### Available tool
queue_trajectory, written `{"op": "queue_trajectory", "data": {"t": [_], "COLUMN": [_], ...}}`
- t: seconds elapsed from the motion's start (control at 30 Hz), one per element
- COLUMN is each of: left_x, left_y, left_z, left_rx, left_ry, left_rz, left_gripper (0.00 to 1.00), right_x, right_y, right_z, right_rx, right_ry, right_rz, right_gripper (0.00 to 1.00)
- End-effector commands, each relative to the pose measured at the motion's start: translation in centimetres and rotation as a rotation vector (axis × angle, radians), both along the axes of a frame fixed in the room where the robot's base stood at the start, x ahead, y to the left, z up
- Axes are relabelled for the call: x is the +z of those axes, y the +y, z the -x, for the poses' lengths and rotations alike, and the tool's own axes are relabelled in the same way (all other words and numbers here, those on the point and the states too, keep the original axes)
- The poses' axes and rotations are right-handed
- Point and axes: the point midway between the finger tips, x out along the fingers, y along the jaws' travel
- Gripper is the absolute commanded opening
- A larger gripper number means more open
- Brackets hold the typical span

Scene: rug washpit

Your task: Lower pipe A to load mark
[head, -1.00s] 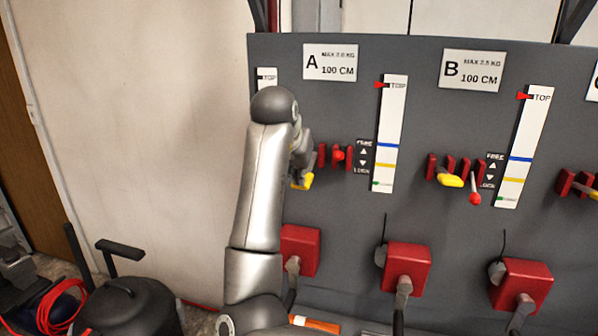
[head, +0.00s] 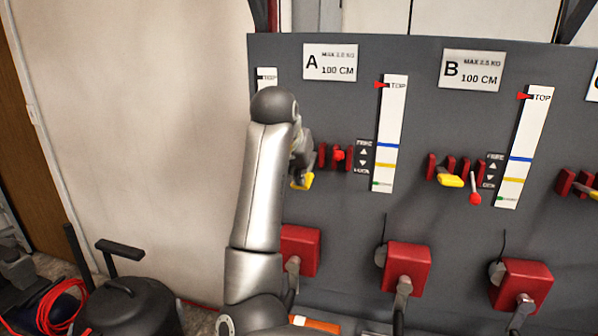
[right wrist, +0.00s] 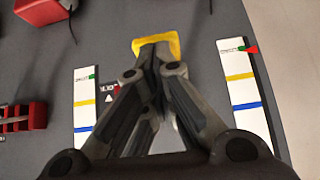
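Blue, yellow and green marks lie lower on the strip. A's yellow handle (head: 304,182) is left of its red-knobbed lever (head: 339,155). The knob sits beside the FREE/LOCK plate (head: 363,157), higher than B's knob. My right gripper (head: 303,172) is at the yellow handle, partly hidden by my arm. In the right wrist view its fingers (right wrist: 158,52) are closed together on the yellow handle (right wrist: 170,38). Pipe A and my left gripper are not visible.
Red boxes (head: 407,268) jut out below. A black vessel (head: 125,305) stands lower left.

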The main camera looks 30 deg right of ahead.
Motion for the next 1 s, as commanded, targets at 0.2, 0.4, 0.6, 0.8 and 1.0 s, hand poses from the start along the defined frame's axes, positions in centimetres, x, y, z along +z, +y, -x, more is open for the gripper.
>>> {"op": "queue_trajectory", "data": {"t": [0.2, 0.4, 0.6, 0.8, 1.0], "left_x": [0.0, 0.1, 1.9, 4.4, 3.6], "left_y": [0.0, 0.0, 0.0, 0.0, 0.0], "left_z": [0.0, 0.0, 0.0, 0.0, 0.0], "left_rx": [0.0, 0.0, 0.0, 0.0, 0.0], "left_ry": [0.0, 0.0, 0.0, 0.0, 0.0], "left_rz": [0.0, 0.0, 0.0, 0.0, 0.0], "left_gripper": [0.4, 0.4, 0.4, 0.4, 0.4], "right_x": [-0.1, 0.0, 1.9, 5.8, 7.0], "right_y": [0.0, -0.1, -0.1, -0.1, 0.0], "right_z": [0.0, 0.0, 0.0, 0.0, 0.0], "right_rx": [-0.001, -0.001, -0.001, -0.002, -0.001], "right_ry": [0.001, 0.001, 0.001, -0.002, 0.001], "right_rz": [0.0, 0.0, 0.0, 0.001, -0.001], "right_gripper": [0.0, 0.0, 0.0, 0.0, 0.0]}}
